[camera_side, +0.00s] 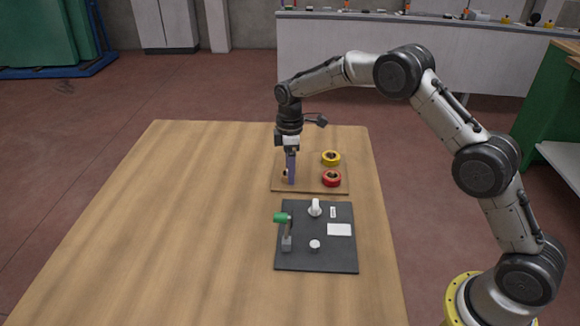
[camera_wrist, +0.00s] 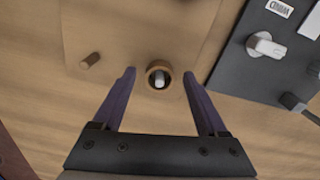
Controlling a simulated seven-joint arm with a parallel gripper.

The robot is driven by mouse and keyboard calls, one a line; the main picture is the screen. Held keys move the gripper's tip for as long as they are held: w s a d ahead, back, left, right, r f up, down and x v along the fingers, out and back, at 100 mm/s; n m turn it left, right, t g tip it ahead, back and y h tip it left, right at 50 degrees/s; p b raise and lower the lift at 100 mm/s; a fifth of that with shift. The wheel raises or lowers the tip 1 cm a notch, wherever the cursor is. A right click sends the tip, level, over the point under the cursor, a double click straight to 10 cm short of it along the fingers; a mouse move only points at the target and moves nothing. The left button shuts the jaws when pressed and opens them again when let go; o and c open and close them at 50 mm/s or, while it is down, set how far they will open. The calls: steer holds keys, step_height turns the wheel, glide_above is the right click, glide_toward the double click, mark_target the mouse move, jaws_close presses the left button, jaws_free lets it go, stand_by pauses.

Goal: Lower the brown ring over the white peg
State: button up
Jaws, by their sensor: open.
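The brown ring (camera_wrist: 151,72) lies on the wooden tray in the wrist view. A pale, rounded piece shows inside its hole. My gripper (camera_wrist: 158,73) is open, with one purple finger on each side of the ring and a gap on both sides. In the side view my gripper (camera_side: 291,182) points down over the tray's left part and mostly hides the ring. The white peg (camera_side: 315,207) stands on the dark board (camera_side: 298,262), towards its back edge. It also shows in the wrist view (camera_wrist: 264,45), apart from the ring.
A yellow ring (camera_side: 331,157) and a red ring (camera_side: 332,179) lie on the tray (camera_side: 309,190). A short brown stub (camera_wrist: 90,60) is near the brown ring. The board also carries a green-tipped upright (camera_side: 281,218) and a low white piece (camera_side: 314,245). The table's left is clear.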

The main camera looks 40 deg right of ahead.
steer(key=shift+r, duration=0.1)
step_height(320, 180, up, 20)
steer(key=t, duration=0.1)
steer(key=s+d+r+m+t, duration=0.1)
steer(key=s+r, duration=0.5)
steer(key=s, duration=0.3)
steer(key=s+r+m+t, duration=0.1)
steer(key=s+r+t, duration=0.1)
steer(key=s+r, duration=0.6)
steer(key=s+f+m+t, duration=0.1)
steer(key=s+f+m, duration=0.25)
steer(key=s, duration=1.05)
steer(key=s+f+m, duration=0.5)
steer(key=s+f, duration=0.3)
steer(key=f, duration=0.3)
steer(key=shift+d+t, duration=0.3)
steer(key=shift+d, duration=0.05)
